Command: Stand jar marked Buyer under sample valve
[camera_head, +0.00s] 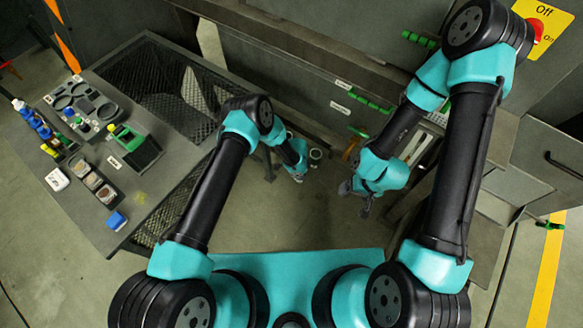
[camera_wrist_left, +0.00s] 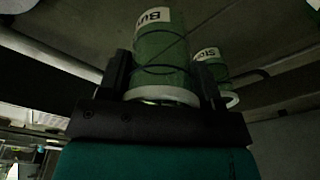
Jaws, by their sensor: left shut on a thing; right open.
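My left gripper (camera_wrist_left: 163,84) is shut on a green jar (camera_wrist_left: 160,55) with a pale rim; its white label reads "Bu...", partly cut off. In the head view the left gripper (camera_head: 298,175) is low beside the grey machine, and the held jar is mostly hidden there. A second green jar (camera_wrist_left: 210,62), its label partly legible, is just right of the held jar in the wrist view. A small green handle (camera_head: 358,131) on the machine front may be the sample valve; I cannot tell. My right gripper (camera_head: 357,188) is open and empty, right of the left one.
A grey bench (camera_head: 95,215) at left holds a green scale (camera_head: 133,145), several blue-capped bottles and sample trays. A mesh bay (camera_head: 165,85) lies behind. The machine carries green handles (camera_head: 370,101) and an Off/On switch (camera_head: 537,28). Floor between bench and machine is open.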

